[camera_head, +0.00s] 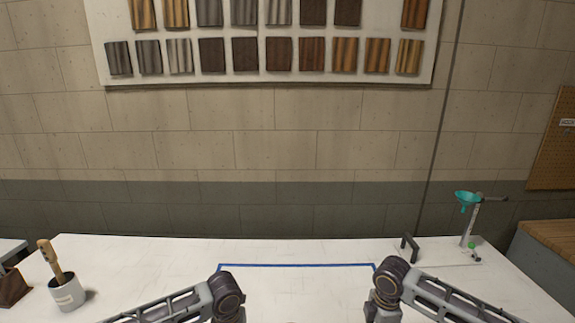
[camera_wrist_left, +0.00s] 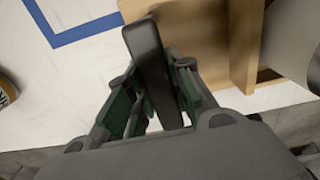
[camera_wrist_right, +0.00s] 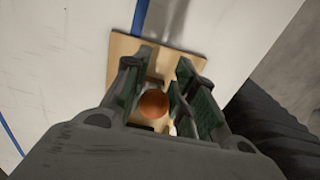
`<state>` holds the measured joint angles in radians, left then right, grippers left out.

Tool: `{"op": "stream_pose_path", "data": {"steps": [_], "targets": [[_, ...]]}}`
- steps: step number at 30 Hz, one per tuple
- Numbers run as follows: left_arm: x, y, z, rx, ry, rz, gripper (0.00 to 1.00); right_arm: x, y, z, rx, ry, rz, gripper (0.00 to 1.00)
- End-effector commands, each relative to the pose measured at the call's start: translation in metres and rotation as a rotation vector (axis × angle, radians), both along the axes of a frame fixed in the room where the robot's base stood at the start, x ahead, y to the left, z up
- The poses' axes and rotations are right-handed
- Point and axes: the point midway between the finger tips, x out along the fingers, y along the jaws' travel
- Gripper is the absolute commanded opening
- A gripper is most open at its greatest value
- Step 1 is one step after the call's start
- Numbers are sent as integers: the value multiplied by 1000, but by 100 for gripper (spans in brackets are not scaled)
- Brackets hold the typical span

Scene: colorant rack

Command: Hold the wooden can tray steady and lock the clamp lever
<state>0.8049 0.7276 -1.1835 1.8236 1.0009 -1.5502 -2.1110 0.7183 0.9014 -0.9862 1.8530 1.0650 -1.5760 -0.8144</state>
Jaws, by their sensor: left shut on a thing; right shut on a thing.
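In the left wrist view the wooden can tray (camera_wrist_left: 205,28) shows a flat light-wood part and a raised wall. My left gripper (camera_wrist_left: 155,85) is shut on a black handle (camera_wrist_left: 145,45) at the tray's left side. In the right wrist view a round orange-brown knob (camera_wrist_right: 154,104) sits between the fingers of my right gripper (camera_wrist_right: 163,75), which is shut on it. It looks like the end of the clamp lever, whose arm is mostly hidden. A light-wood board (camera_wrist_right: 122,48) lies below it. The head view shows neither gripper nor the tray.
A grey rounded object, possibly a can (camera_wrist_left: 292,40), stands beside the tray wall. Blue tape (camera_head: 295,265) marks the white table (camera_head: 300,250). A cup with a brush (camera_head: 67,293) stands at left; a stand with a teal funnel (camera_head: 467,197) at back right.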

Motion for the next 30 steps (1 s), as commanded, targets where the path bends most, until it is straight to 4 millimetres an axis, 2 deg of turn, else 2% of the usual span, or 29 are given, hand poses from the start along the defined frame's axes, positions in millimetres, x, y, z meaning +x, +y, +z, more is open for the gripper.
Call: {"op": "stream_pose_path", "data": {"steps": [1,3,30], "targets": [[1,4,0,9,0,4,0,0,-7,-3,-12,4,-7,0],[1,4,0,9,0,4,0,0,-9,-4,-12,4,-6,0],[1,4,0,9,-1,5,0,0,-15,-8,-11,4,-6,0]]}}
